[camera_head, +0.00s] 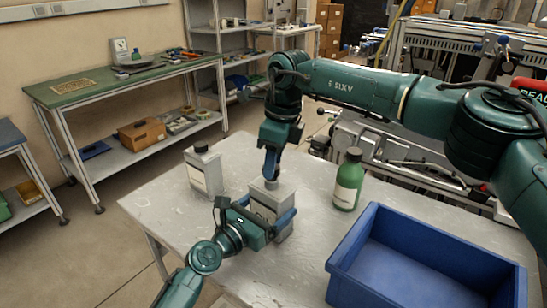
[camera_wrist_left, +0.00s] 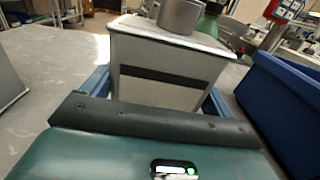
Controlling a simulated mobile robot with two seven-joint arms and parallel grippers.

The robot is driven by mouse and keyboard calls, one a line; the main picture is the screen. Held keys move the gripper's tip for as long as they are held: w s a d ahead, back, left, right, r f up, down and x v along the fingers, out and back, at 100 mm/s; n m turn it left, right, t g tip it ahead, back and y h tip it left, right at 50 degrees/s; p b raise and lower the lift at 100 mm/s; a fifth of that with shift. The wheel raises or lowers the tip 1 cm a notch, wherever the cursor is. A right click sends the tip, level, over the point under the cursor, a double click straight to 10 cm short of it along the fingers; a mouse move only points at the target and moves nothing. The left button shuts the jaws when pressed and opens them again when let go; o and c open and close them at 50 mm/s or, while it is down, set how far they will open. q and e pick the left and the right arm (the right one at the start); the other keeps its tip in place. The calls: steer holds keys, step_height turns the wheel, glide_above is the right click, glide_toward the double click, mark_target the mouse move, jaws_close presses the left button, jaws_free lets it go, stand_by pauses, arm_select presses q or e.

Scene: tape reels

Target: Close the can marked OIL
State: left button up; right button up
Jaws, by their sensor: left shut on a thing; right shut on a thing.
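The grey can marked OIL (camera_head: 263,193) stands upright on the table, its lettering partly hidden behind my left gripper. My left gripper (camera_head: 268,217) is shut on the can's body, with a blue finger along each side. In the left wrist view the can (camera_wrist_left: 160,85) fills the space between the fingers. A grey round cap (camera_wrist_left: 181,15) is at the can's top. My right gripper (camera_head: 272,178) points straight down over the can's top and is shut on the cap. I cannot tell how far the cap is seated.
A second grey can with a black cap (camera_head: 204,172) stands to the left on the table (camera_head: 312,225). A green bottle (camera_head: 348,180) stands to the right. A blue crate (camera_head: 347,262) takes up the front right. The workbench (camera_head: 120,80) at the back left is apart.

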steer(key=shift+f, duration=0.65)
steer(key=shift+f, duration=0.6)
